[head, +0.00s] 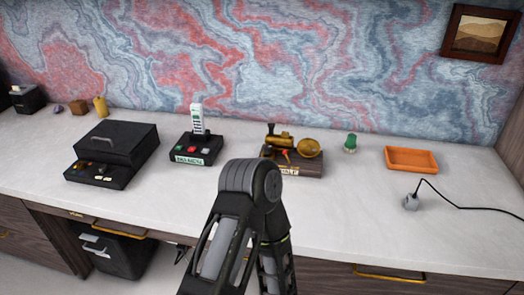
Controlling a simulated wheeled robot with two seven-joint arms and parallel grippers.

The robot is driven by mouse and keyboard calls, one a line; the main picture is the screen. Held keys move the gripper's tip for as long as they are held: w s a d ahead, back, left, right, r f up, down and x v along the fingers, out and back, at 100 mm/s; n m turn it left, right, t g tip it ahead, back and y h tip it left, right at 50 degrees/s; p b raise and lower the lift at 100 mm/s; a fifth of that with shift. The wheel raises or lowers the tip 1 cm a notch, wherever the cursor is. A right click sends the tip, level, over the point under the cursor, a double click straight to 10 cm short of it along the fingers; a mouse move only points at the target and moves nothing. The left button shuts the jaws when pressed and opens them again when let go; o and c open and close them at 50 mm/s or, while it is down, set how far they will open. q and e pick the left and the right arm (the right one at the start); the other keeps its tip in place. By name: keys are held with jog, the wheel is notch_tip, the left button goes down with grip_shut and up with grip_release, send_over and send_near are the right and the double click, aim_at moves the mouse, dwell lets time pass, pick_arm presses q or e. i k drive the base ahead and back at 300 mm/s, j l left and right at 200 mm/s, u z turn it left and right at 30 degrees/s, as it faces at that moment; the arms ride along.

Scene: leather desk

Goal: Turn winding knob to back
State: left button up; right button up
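A brass device on a dark wooden base (293,165) stands on the desk right of the middle. It has a dark upright part at its left, a round brass disc (309,148) at its right and a small red-orange part (286,155) on its front. One of my arms rises from the bottom middle and bends in front of the desk, just below the device. Neither gripper's fingertips show.
A black phone base with a white handset (197,118) stands left of the device. A black lidded box (118,150) is further left. A green object (350,143), an orange tray (411,158) and a grey plug (411,202) with a black cable lie right.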

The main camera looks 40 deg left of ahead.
aim_at(267, 149)
jog(key=u, duration=1.2)
jog(key=j, duration=0.15)
jog(key=z, duration=0.05)
